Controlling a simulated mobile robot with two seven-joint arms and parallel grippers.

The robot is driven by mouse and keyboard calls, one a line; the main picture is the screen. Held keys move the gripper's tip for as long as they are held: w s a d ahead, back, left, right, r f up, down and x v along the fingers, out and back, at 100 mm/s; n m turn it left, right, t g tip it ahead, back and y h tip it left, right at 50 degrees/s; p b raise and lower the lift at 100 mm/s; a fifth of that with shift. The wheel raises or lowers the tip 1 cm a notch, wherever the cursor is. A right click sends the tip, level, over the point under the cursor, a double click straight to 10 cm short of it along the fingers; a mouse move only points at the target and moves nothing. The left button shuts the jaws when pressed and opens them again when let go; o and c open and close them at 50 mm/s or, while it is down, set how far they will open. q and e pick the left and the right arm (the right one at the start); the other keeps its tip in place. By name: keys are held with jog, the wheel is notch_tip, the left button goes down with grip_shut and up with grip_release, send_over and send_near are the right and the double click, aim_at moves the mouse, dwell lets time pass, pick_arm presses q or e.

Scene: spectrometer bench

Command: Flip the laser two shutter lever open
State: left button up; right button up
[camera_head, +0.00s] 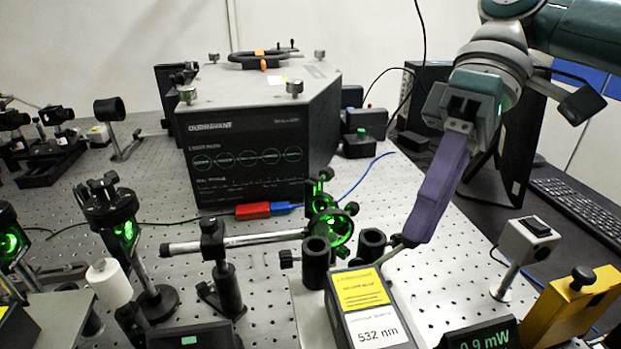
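A dark laser box (336,318) with a yellow warning label and a white "532 nm" label stands at the front centre. A thin grey rod (388,254), which looks like a shutter lever, rises at its back right corner and slants up to the right. My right gripper (414,238) reaches down from the upper right, its long purple fingers ending at the rod's upper end. Whether they touch it is unclear. The fingers overlap edge-on, so their gap is hidden. My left gripper is not in view. I cannot read which laser is number two.
Black post holders (316,262) and a green-lit optic mount (330,228) stand just left of the fingers. A large spectrometer box (248,150) is behind. A switch post (526,240), a yellow block (568,305) and a "0.9 mW" display (485,338) crowd the right.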

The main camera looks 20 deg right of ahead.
jog(key=shift+x, duration=1.35)
grip_shut()
